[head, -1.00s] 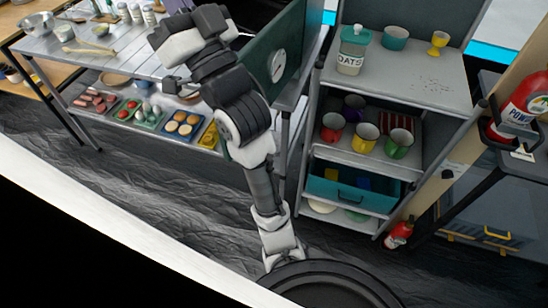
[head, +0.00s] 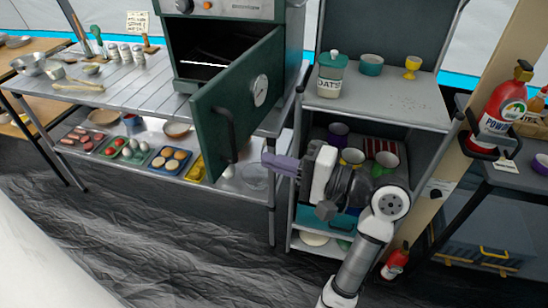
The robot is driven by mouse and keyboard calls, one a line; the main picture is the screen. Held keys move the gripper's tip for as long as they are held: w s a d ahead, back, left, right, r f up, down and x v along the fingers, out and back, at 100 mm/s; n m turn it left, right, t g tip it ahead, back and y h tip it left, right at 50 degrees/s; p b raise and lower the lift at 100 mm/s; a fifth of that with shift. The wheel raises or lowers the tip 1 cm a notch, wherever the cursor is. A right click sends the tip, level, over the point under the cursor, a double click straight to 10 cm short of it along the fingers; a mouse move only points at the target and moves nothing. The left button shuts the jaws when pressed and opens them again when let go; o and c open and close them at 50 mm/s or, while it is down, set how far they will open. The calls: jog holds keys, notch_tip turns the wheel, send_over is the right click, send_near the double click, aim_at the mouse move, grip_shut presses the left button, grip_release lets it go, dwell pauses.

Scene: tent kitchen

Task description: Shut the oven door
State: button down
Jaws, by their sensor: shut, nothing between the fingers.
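The green oven (head: 225,10) stands on the slatted metal table, and its dark inside shows at the left. Its oven door (head: 236,92) is hinged at the right and stands open, swung out over the table's front edge. The door has a round white dial and a dark handle (head: 226,133) near its free left edge. My gripper (head: 266,161) is at the right of the handle and below the door, with its fingers pointing left. It is shut and empty, and it appears apart from the door.
A grey shelf rack (head: 385,105) with an oats jar (head: 333,76), cups and a teal drawer stands right of the oven, behind my arm. Food trays (head: 165,165) lie on the table's lower shelf. A red extinguisher (head: 500,112) is at the right. The floor at front left is clear.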

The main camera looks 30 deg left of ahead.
aim_at(211, 143)
jog(key=a, duration=0.3)
jog(key=a+p, duration=0.1)
jog(key=a, duration=0.3)
jog(key=s+a+p, duration=0.1)
jog(key=a, duration=0.3)
jog(key=shift+s, duration=0.1)
